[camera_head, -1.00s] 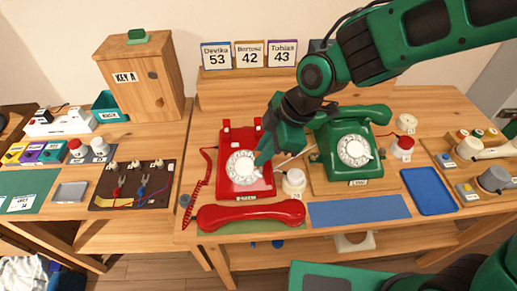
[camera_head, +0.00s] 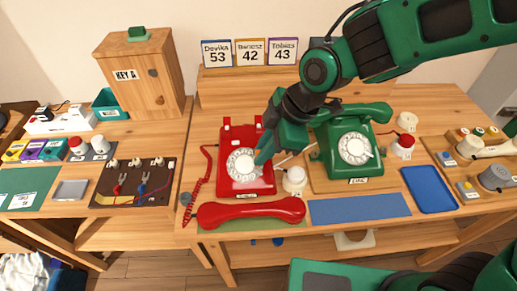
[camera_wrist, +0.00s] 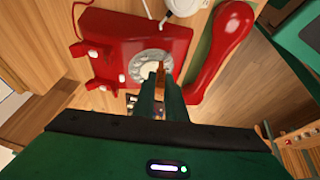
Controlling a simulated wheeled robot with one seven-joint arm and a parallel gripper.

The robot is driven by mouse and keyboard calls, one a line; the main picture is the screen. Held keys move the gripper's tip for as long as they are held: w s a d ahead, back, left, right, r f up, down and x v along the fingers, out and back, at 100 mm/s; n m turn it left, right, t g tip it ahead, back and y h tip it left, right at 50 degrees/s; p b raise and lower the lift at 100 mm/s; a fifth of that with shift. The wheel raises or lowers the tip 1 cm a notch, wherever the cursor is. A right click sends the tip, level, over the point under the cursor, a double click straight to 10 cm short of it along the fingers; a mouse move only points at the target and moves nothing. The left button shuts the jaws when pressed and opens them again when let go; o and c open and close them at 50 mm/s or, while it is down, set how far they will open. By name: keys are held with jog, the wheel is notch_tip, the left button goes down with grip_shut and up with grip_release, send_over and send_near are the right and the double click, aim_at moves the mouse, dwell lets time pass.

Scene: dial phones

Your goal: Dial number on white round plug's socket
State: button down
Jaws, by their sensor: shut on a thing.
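The red phone (camera_head: 258,186) stands at the table's centre-left, its white dial (camera_head: 238,164) facing up. Its red handset (camera_head: 250,213) lies off the hook in front. My gripper (camera_head: 262,157) is at the right side of the dial; the wrist view shows its fingers (camera_wrist: 160,84) close together over the dial (camera_wrist: 146,63). They are shut on a small orange-brown piece (camera_wrist: 160,68), whose contact with the dial is unclear. A white round piece (camera_head: 294,176) stands right of the red phone, its small label unreadable. Another white round piece (camera_head: 407,121) is at the back right.
A green phone (camera_head: 335,160) with its handset on stands to the right. A red-topped round piece (camera_head: 404,143) is beside it. Name cards (camera_head: 250,52) reading Devika 53, Bartosz 42 and Tobias 43 stand behind. A board with cables (camera_head: 132,182) lies left. The blue mat (camera_head: 358,209) is bare.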

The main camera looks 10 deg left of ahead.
jog(key=shift+w+a+r, duration=0.35)
jog(key=shift+w+a, duration=0.05)
jog(key=shift+a, duration=0.6)
jog(key=shift+w+a+r, duration=0.3)
jog(key=shift+w+a, duration=0.05)
jog(key=shift+a, duration=0.6)
jog(key=shift+w+a+r, duration=0.35)
jog(key=shift+w+a, duration=0.05)
jog(key=shift+a, duration=0.6)
jog(key=shift+w+f, duration=0.1)
jog(key=shift+f, duration=0.1)
jog(key=shift+w+f, duration=0.15)
jog(key=shift+f, duration=0.2)
jog(key=shift+w+a+f, duration=0.1)
jog(key=shift+w+f, duration=0.1)
jog(key=shift+f, duration=0.25)
jog(key=shift+w, duration=0.1)
jog(key=shift+w+d, duration=0.25)
jog(key=shift+d, duration=0.3)
jog(key=shift+r, duration=0.1)
jog(key=shift+d, duration=0.1)
